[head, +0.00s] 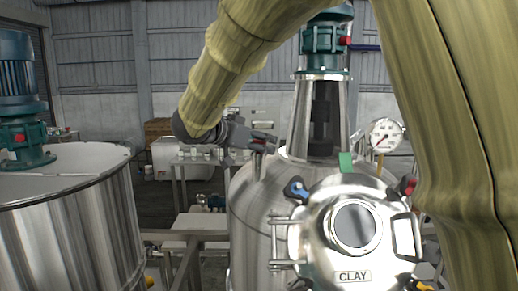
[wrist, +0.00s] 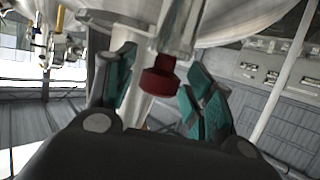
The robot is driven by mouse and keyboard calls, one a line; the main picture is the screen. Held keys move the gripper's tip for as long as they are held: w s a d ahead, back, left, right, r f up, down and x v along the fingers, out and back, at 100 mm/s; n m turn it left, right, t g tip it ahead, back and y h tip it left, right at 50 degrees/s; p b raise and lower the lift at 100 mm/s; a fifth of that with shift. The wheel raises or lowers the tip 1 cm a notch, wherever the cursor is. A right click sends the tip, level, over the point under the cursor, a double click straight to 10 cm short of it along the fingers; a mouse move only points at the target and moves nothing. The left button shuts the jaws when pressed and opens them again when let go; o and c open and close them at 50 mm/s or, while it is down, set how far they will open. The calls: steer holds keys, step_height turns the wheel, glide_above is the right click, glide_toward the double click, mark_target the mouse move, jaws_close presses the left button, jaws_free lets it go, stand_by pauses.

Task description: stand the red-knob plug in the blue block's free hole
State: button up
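A dark red knob (wrist: 158,80) shows in the wrist view between the teal fingers of my gripper (wrist: 158,82). A thin gap shows on each side, so the fingers look open around it. In the head view my gripper (head: 266,143) is at the left shoulder of the middle tank, with a bit of red at its fingers. A short metal post (head: 258,166) stands just below it. A blue block (head: 297,188) sits to the right and lower, beside the hatch. I cannot make out its holes clearly.
The steel tank (head: 250,205) carries a round hatch labelled CLAY (head: 353,277), a green block (head: 346,162), another red piece (head: 408,186) and a dial gauge (head: 385,135). A second tank (head: 70,235) stands at left. My arm covers the right side.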

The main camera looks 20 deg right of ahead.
steer(key=shift+w+a+f, duration=0.1)
steer(key=shift+w+f, duration=0.2)
steer(key=shift+w, duration=0.2)
steer(key=c, duration=0.3)
steer(key=shift+s+r, duration=0.15)
steer(key=shift+s, duration=0.05)
steer(key=c, duration=0.3)
steer(key=shift+s+r, duration=0.15)
steer(key=shift+s, duration=0.25)
steer(key=shift+c, duration=0.7)
steer(key=shift+w, duration=0.25)
steer(key=shift+c, duration=0.4)
steer(key=shift+s, duration=0.1)
